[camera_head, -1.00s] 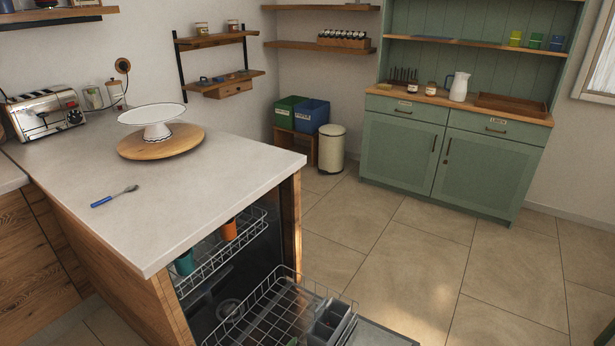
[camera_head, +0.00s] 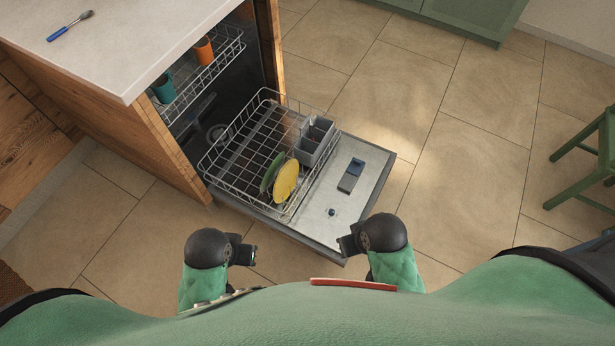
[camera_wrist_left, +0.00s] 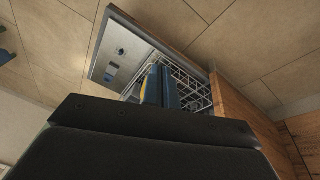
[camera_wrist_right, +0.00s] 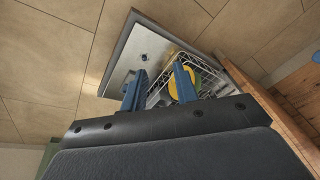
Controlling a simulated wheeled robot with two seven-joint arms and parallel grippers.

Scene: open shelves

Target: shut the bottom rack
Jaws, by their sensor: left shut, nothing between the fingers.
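The bottom rack (camera_head: 238,158), a wire basket, is pulled out of the dishwasher over its lowered door (camera_head: 345,205). It holds a green plate (camera_head: 271,172), a yellow plate (camera_head: 286,181) and a grey cutlery basket (camera_head: 316,142). My left gripper (camera_head: 250,254) is shut and empty, in front of the door and apart from the rack. In the left wrist view its blue fingers (camera_wrist_left: 158,85) are together, with the rack beyond. My right gripper (camera_head: 345,244) is near the door's outer corner. In the right wrist view its fingers (camera_wrist_right: 158,88) are spread, with nothing between them.
The upper rack (camera_head: 205,80) holds a teal cup (camera_head: 164,88) and an orange cup (camera_head: 204,50). A green stool (camera_head: 585,165) stands at the right. The floor between is clear.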

